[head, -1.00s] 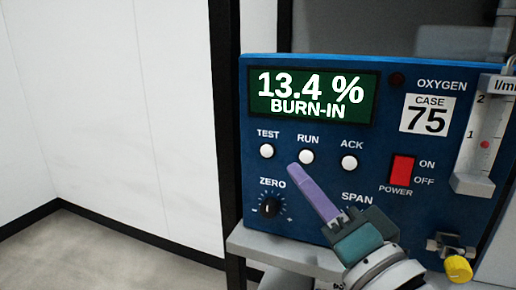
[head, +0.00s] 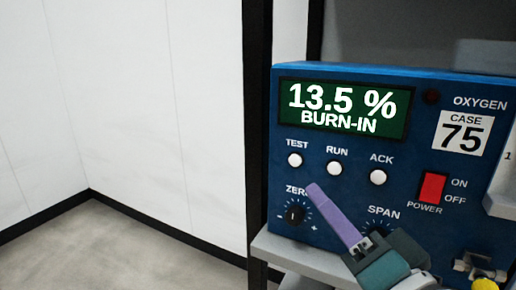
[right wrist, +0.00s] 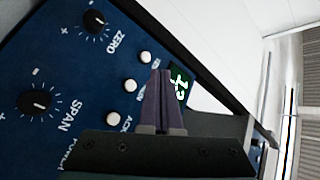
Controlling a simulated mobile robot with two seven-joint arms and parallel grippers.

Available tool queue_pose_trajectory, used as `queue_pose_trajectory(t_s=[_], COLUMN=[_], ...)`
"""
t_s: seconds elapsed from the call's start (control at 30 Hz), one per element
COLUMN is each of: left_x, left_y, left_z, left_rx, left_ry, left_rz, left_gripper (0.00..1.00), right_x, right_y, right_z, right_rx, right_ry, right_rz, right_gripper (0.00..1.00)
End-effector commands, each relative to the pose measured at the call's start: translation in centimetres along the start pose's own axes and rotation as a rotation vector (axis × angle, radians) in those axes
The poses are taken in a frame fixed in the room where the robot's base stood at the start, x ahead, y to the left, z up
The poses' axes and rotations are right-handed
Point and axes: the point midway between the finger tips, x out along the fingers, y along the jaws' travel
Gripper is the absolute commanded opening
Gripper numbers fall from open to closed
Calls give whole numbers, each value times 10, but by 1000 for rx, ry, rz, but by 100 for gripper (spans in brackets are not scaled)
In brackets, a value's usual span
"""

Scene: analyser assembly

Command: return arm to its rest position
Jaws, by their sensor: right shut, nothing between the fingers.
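My right gripper (head: 334,212) has purple fingers and is shut with nothing between them. In the head view it is in front of the lower part of the blue analyser panel (head: 300,160), between the ZERO knob (head: 295,214) and the SPAN label. It covers part of the ZERO label and most of the SPAN knob. In the right wrist view the shut fingers (right wrist: 160,78) point towards the dark green display (right wrist: 180,86). A gap from the panel is hard to judge. My left gripper is not in view.
The display (head: 343,107) reads 13.5 % BURN-IN. TEST (head: 295,160), RUN (head: 334,168) and ACK (head: 378,177) buttons sit below it. A red power switch (head: 433,187) is on the right. A grey shelf (head: 300,256) carries the analyser. Open floor (head: 110,250) lies left.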

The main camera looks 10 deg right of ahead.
Motion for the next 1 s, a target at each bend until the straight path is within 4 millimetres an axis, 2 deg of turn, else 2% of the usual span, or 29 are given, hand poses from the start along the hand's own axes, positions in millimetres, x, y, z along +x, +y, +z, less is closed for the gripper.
queue_pose_trajectory(t_s=[0.03, 0.17, 0.27, 0.47, 0.7, 0.73, 1.0], left_x=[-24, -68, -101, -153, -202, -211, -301], left_y=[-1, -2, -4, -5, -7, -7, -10], left_z=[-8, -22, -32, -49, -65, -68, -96], left_rx=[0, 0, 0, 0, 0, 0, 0], left_ry=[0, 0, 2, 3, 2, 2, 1], left_rz=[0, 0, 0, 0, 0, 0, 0], left_gripper=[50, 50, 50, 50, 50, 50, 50], right_x=[-1, -20, -50, -127, -222, -227, -211], right_y=[-18, -40, -52, -72, -111, -119, -194], right_z=[-6, -5, -10, -39, -94, -102, -156], right_rx=[-40, -221, -379, -626, -780, -787, -783], right_ry=[-55, -281, -482, -855, -1232, -1259, -1248], right_rz=[38, 184, 305, 515, 706, 718, 712], right_gripper=[0, 0, 0, 0, 0, 0, 0])
